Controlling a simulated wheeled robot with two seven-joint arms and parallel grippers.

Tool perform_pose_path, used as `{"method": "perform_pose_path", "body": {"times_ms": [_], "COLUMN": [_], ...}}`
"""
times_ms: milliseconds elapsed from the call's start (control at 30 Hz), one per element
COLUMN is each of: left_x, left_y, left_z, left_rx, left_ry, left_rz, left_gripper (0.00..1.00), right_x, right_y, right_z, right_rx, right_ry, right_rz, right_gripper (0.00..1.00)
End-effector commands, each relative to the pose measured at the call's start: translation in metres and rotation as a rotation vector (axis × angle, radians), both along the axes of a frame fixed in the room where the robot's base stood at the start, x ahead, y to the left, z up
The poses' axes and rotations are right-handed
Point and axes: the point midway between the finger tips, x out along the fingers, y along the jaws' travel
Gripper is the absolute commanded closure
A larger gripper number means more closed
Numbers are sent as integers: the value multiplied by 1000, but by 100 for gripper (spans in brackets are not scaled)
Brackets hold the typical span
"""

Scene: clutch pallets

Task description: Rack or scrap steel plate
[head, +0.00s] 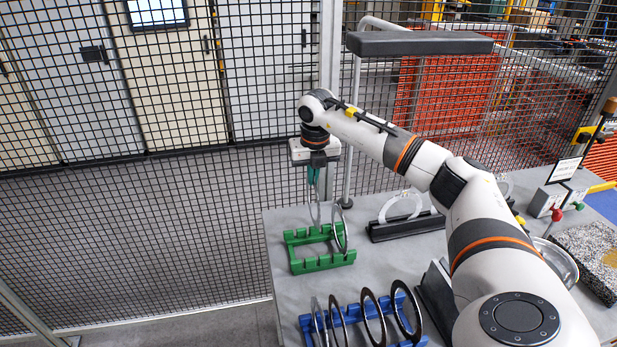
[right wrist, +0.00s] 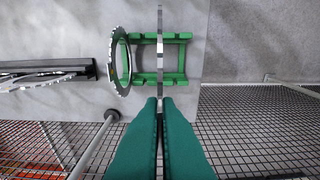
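My right gripper (head: 314,182) points down above the green rack (head: 320,263), its teal fingers shut on a thin steel plate (head: 315,207). In the right wrist view this plate (right wrist: 159,50) shows edge-on between the fingertips (right wrist: 159,104), over the slotted green rack (right wrist: 182,62). I cannot tell whether its lower edge touches the rack. Another ring-shaped toothed plate (head: 341,231) stands in a slot at the rack's right end. The blue rack (head: 343,316) in front holds several dark ring plates (head: 376,316). My left gripper is not in view.
A metal bowl (head: 566,262), a speckled block (head: 597,262) and a small sign (head: 563,170) are at right. Mesh fencing (head: 150,220) closes the left and back. The grey table's left edge is near the racks.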

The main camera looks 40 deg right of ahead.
Motion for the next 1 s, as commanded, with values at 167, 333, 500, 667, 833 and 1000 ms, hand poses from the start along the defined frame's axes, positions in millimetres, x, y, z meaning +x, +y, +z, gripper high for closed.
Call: {"method": "perform_pose_path", "body": {"times_ms": [167,333,500,667,833,1000], "left_x": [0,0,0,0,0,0], "left_y": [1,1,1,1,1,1], "left_z": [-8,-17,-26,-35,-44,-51], "left_rx": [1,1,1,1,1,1], "left_ry": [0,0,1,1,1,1], "left_rz": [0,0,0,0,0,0], "left_gripper": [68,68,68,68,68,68], "right_x": [0,0,0,0,0,0], "right_y": [0,0,0,0,0,0], "right_z": [-9,-21,-33,-44,-56,-67], "right_rx": [0,0,-1,-1,-1,0], "right_ry": [-1,-1,0,0,0,-1], "right_rz": [2,3,4,4,4,4], "right_gripper": [100,100,100,100,100,100]}}
